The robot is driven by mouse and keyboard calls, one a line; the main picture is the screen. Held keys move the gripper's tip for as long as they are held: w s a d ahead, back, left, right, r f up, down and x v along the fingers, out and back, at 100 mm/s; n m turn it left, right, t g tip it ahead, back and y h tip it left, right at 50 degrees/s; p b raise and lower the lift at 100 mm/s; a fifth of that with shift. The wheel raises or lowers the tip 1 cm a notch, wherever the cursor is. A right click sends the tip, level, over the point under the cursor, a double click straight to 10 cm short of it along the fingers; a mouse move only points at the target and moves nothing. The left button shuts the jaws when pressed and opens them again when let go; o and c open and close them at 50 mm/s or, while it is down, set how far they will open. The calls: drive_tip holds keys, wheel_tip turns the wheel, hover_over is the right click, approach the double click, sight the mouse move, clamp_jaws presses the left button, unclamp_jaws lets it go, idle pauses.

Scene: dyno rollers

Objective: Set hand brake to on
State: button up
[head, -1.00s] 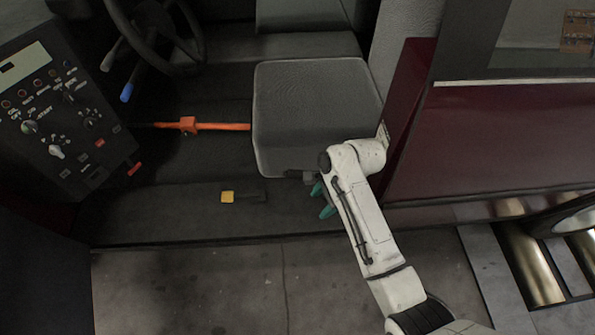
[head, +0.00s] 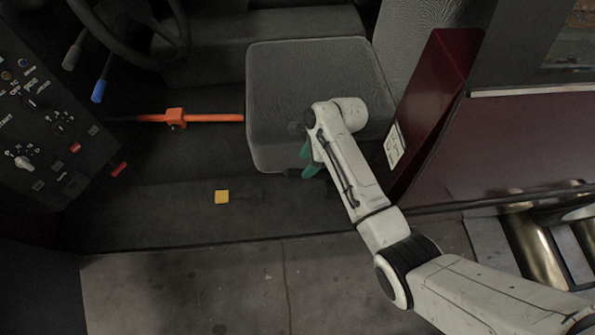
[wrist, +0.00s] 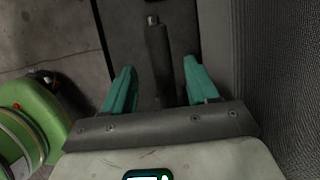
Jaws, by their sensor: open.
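A dark lever with a pale metal tip, which looks like the hand brake (wrist: 157,50), shows in the wrist view. It lies along the floor beside the seat, and its shaft runs between my fingers as seen from the wrist. My gripper (wrist: 159,66) is open, with one teal finger on each side of the lever in that view. I cannot tell how far the fingertips are above it, and no contact is visible. In the head view my gripper (head: 308,162) is at the seat's front edge, partly hidden by my arm. The lever is hard to make out there.
The grey seat (head: 305,90) is close beside my gripper. A dark red panel (head: 540,145) stands right. A green machine (wrist: 30,115) shows in the wrist view.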

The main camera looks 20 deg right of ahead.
sight(300, 171)
drive_tip(key=b+x, duration=0.2)
drive_tip(key=x, duration=0.5)
drive_tip(key=shift+f, duration=0.2)
clamp_jaws()
idle(0.4)
